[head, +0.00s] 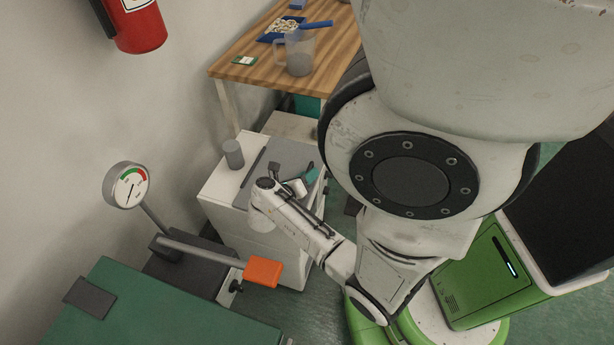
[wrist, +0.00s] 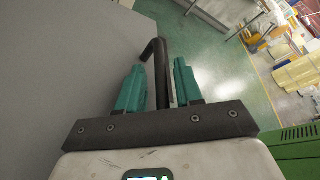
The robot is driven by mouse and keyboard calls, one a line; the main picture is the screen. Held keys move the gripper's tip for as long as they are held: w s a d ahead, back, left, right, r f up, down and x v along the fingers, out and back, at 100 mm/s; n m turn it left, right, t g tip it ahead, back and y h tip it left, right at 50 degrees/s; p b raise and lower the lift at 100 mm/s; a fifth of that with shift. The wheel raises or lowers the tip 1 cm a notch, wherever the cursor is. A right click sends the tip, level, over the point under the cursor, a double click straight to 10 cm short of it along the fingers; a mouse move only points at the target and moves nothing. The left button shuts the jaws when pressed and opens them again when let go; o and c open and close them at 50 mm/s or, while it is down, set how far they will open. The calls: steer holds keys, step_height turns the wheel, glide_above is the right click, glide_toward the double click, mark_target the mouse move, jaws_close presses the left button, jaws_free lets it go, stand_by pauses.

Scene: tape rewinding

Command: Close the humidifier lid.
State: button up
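A white box-shaped cabinet (head: 226,190), perhaps the humidifier, stands below the wooden table. A grey panel (head: 288,150) covers much of its top; it may be the lid, but how far it is open I cannot tell. My gripper (head: 309,177) is at the panel's right side, partly hidden by my own arm. In the wrist view, the two teal fingers of my gripper (wrist: 160,85) stand apart on either side of a black bent handle (wrist: 161,75). Small gaps show beside the handle, so no firm grip is visible. A grey surface (wrist: 70,50) fills the left side there.
A grey cylinder (head: 233,154) stands on the cabinet's back-left corner. The wooden table (head: 262,68) behind holds a clear jug (head: 300,52). A gauge (head: 127,185) and an orange-ended lever (head: 263,271) stand at left, near a green bench (head: 165,315). Green floor is open at right (wrist: 215,60).

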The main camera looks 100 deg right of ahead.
steer(key=shift+w, duration=0.1)
steer(key=shift+v, duration=3.7)
